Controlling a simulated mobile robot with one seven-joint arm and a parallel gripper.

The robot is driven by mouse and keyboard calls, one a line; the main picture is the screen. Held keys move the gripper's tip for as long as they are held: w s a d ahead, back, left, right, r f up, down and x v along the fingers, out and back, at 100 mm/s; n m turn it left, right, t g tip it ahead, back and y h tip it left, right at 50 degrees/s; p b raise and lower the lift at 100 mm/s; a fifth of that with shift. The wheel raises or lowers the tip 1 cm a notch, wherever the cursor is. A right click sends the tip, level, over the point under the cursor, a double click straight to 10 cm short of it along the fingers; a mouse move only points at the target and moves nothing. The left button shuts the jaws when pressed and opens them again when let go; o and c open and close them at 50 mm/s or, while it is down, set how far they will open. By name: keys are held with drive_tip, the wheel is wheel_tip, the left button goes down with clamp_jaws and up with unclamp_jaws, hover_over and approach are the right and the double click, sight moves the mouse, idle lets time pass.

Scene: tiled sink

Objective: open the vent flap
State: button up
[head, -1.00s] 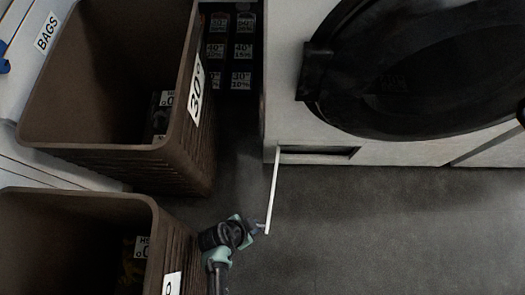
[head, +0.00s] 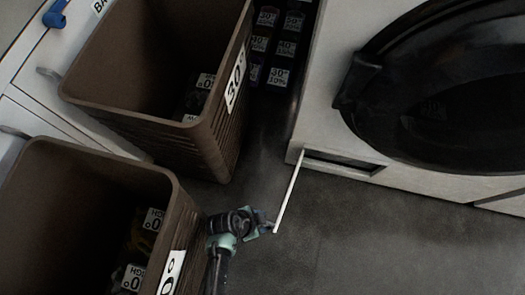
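The vent flap (head: 289,192) is a thin white panel seen nearly edge-on at the lower left of the white machine's front. It stands swung out, roughly square to the front, joined at its left side by the opening. The vent opening (head: 343,163) is a dark, uncovered slot to its right. My gripper (head: 270,227) is at the flap's free end, on its left side, touching or very close to it. The fingers are small and dark, so I cannot tell whether they are open or shut on the flap's edge.
Two brown laundry bins, one farther (head: 160,124) and one nearer (head: 100,165), stand left of my arm, the nearer one close to it. Dark labelled containers (head: 279,48) stand behind. The machine's round black door (head: 440,95) hangs above the opening. Grey floor (head: 380,240) is clear at right.

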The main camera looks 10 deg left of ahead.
wheel_tip(320, 180, up, 10)
drive_tip(key=p, duration=0.6)
